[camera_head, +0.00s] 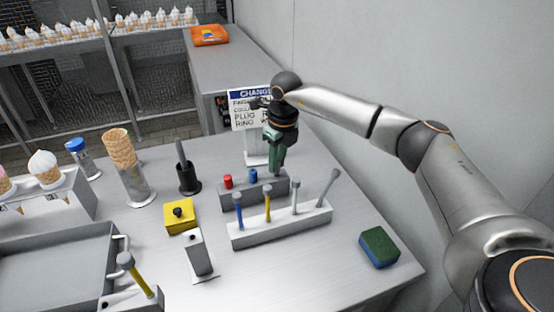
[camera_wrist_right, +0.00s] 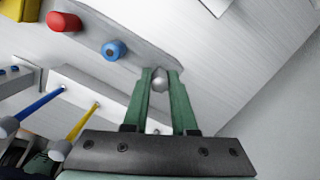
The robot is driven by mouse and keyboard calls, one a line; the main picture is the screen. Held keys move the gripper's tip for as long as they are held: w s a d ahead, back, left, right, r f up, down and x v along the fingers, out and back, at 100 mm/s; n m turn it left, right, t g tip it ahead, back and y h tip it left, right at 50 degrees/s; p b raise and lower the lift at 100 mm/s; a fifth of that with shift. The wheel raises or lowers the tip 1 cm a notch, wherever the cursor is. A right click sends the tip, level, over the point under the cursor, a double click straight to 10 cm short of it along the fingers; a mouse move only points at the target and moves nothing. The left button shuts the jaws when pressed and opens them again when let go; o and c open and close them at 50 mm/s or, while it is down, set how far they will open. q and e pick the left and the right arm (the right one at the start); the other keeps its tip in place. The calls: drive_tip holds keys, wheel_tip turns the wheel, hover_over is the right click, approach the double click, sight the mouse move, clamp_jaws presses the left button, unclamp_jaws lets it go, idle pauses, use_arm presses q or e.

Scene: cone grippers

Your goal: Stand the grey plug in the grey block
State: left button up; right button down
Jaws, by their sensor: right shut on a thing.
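The grey block (camera_head: 252,197) stands on the table, with a red plug (camera_head: 228,181) and a blue plug (camera_head: 253,175) upright in it. In the right wrist view the block (camera_wrist_right: 88,33) runs in from the upper left, with the red plug (camera_wrist_right: 64,21) and blue plug (camera_wrist_right: 114,50) seen from above. My right gripper (camera_head: 277,173) is over the block's right end, pointing down. It is shut on the grey plug (camera_wrist_right: 160,80), whose rounded top shows between the green fingers. The plug's lower end is hidden, so I cannot tell whether it is in the block. My left gripper is out of view.
A white rack (camera_head: 282,228) with several scoops stands close in front of the block. A sign (camera_head: 252,108) stands behind my gripper. A yellow box (camera_head: 181,217) and a dark cup (camera_head: 188,179) are left. A green-and-blue sponge (camera_head: 380,247) lies right, with clear table around it.

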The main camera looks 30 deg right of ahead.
drive_tip(key=shift+f+b, duration=0.35)
drive_tip(key=shift+f, duration=0.45)
drive_tip(key=c, duration=0.6)
unclamp_jaws()
drive_tip(key=shift+c, duration=0.2)
wheel_tip(320, 180, up, 13)
drive_tip(key=s, duration=0.1)
drive_tip(key=shift+s+d+f, duration=0.15)
drive_tip(key=shift+s+f, duration=0.05)
drive_tip(key=shift+s, duration=0.1)
